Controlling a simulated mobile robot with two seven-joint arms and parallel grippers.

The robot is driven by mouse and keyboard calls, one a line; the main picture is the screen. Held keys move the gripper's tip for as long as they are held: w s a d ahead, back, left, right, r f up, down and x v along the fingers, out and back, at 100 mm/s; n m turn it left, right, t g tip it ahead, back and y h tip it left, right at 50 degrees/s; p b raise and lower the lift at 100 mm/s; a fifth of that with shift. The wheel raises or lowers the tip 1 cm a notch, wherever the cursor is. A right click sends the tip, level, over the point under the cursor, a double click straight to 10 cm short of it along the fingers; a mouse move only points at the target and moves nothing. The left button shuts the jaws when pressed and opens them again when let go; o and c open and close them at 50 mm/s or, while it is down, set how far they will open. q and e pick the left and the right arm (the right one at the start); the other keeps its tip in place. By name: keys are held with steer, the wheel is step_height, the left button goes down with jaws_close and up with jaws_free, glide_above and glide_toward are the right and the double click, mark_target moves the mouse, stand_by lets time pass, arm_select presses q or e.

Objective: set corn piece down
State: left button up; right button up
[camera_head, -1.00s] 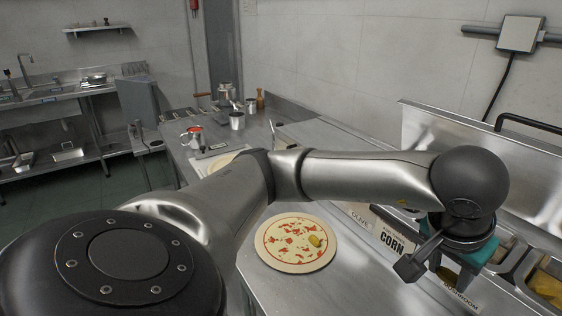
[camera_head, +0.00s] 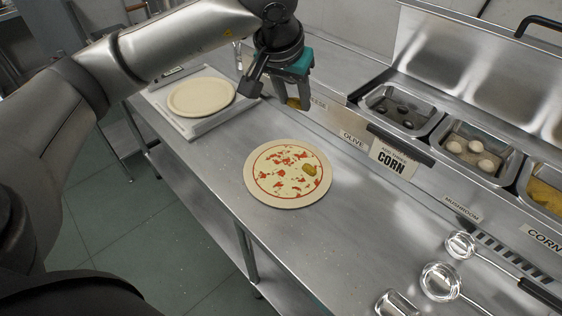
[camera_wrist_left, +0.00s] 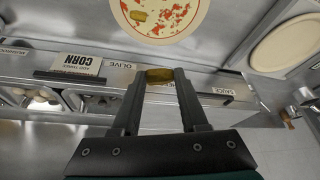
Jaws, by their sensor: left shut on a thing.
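My left gripper (camera_head: 296,102) is shut on a yellow-brown corn piece (camera_wrist_left: 159,76), held between the fingertips; it also shows partly in the head view (camera_head: 294,103). The gripper hangs in the air up the counter from the pizza, near the front of the topping rail. The pizza (camera_head: 277,180) lies flat on the counter, with red bits and a red ring of sauce. One corn piece (camera_head: 309,170) lies on its right side. The pizza also shows at the top of the left wrist view (camera_wrist_left: 170,28). My right gripper is not in view.
A plain round base (camera_head: 201,97) lies on a board at the back left. Topping bins with olives (camera_head: 402,108), mushrooms (camera_head: 470,148) and corn (camera_head: 546,195) line the right. A corn sign (camera_head: 394,164) stands before them. Ladles (camera_head: 440,281) lie at the lower right. The counter around the pizza is clear.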

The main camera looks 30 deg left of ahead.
arm_select(q)
steer(key=w+a+r, duration=0.2)
steer(key=w+a, duration=0.1)
glide_above(286, 154)
steer(key=s, duration=0.2)
step_height(286, 154, down, 15)
steer(key=shift+w+b, duration=0.15)
steer(key=shift+b, duration=0.3)
steer(key=shift+a+f, duration=0.1)
steer(key=shift+f, duration=0.25)
step_height(286, 154, down, 4)
steer(key=shift+r, duration=0.1)
steer(key=shift+f, duration=0.3)
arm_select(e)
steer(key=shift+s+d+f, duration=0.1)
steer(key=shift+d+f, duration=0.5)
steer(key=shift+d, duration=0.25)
